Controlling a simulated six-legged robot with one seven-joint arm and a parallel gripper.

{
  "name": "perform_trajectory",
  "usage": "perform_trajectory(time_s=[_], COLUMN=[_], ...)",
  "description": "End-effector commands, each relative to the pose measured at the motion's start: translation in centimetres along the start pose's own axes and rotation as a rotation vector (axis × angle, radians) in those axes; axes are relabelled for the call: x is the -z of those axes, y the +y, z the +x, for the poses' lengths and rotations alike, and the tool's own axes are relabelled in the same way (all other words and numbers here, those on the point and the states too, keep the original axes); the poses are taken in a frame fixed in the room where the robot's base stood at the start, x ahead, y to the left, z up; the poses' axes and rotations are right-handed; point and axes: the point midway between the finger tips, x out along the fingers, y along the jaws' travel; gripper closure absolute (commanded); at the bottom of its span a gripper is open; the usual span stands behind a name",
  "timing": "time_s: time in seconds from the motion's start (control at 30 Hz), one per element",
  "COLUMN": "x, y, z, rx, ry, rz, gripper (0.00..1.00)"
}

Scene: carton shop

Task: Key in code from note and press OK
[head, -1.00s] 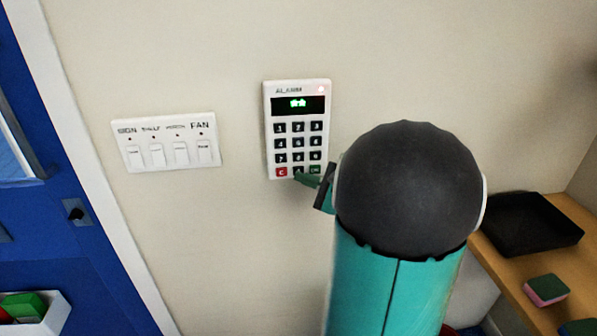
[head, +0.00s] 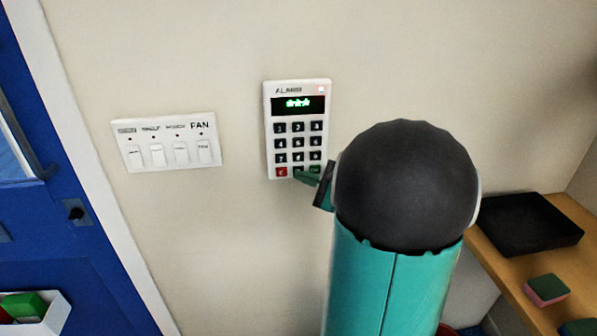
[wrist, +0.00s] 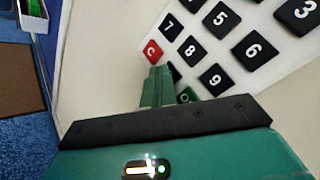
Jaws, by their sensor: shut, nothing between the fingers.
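The white alarm keypad (head: 271,108) is fixed to the wall, with a dark display (head: 298,105) on top showing small green marks that look like asterisks. A red light shows at its top right. Below are black number keys, a red C key (wrist: 152,52) at bottom left and a green OK key (wrist: 187,95) at bottom right, partly hidden. My gripper (wrist: 158,84) is shut and empty. Its green fingertips are at the bottom row, over the key between C and OK, which they mostly cover. I cannot tell whether they touch it. No note is visible.
A white switch panel (head: 166,143) with several switches, one labelled FAN, is on the wall left of the keypad. A blue door (head: 60,240) is further left. At right, a wooden shelf (head: 497,262) holds a black tray (head: 530,225) and a pink-green sponge (head: 546,289).

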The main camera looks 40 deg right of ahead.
Motion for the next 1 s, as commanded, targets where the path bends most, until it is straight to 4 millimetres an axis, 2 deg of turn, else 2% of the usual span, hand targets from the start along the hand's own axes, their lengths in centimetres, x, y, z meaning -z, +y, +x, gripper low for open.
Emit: perform_trajectory(time_s=[0.4, 0.73, 1.0], x=[-0.8, -0.8, -1.9], y=[0.7, 0.8, 1.9], z=[-1.1, -1.2, -2.7], rx=[0.001, 0.000, 0.001], ry=[0.000, 0.000, 0.001], rz=[0.000, 0.000, -0.001], gripper=[1.00, 1.00, 1.00])
